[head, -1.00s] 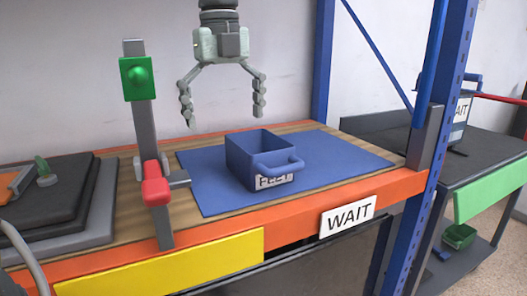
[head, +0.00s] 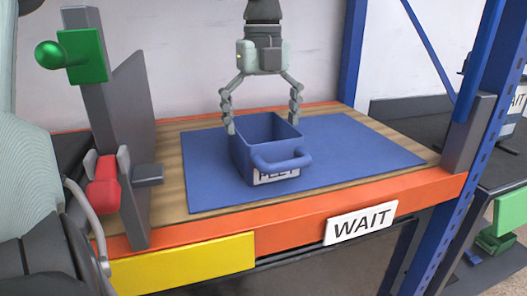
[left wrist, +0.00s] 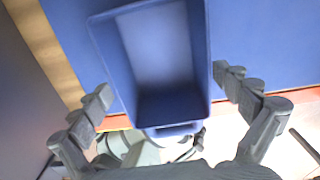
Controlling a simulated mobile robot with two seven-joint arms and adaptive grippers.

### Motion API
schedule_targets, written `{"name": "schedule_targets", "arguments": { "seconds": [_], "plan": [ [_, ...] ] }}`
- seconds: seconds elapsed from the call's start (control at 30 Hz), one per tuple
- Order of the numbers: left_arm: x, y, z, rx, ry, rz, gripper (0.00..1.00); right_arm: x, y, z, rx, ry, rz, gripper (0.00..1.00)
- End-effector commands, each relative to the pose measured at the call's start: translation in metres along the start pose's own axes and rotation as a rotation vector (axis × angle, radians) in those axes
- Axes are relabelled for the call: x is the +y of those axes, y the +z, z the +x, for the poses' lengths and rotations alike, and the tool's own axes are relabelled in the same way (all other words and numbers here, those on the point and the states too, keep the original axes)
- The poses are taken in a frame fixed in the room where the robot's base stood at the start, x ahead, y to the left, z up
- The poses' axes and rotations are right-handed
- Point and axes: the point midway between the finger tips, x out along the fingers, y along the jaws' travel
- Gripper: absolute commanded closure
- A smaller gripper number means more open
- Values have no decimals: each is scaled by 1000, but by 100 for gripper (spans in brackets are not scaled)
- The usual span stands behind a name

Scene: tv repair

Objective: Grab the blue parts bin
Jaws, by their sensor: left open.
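The blue parts bin (head: 250,165) stands upright on a blue mat (head: 370,155) on the workbench. It is open-topped and looks empty, with a handle (head: 282,160) and a partly hidden white label on its front. My left gripper (head: 262,124) hangs over the bin from above, open, with its fingertips at about rim height at the two sides. In the left wrist view the bin (left wrist: 160,50) lies between the spread fingers of the gripper (left wrist: 162,80), with small gaps visible. My right gripper is not in view.
A grey post with a green knob (head: 83,55) and a red clamp-like part (head: 103,185) stands left of the mat. A blue upright (head: 485,80) stands at the right. The front rail carries a yellow plate (head: 185,263) and a WAIT sign (head: 360,222). The mat's right side is clear.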

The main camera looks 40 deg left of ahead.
Motion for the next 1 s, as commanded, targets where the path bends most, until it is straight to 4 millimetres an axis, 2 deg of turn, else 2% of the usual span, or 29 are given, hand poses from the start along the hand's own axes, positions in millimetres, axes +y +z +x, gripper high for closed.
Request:
{"name": "schedule_targets", "arguments": {
  "seconds": [0.1,0.33,0.87,1.0],
  "plan": [
    [0,0,9,1,-1,-1,0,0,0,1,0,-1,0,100],
    [0,0,10,-1,-1,-1,0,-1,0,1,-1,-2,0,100],
    [0,0,9,-1,-1,-1,66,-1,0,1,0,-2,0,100],
    [0,0,9,-1,-2,-1,66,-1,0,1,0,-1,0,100]
  ]
}}
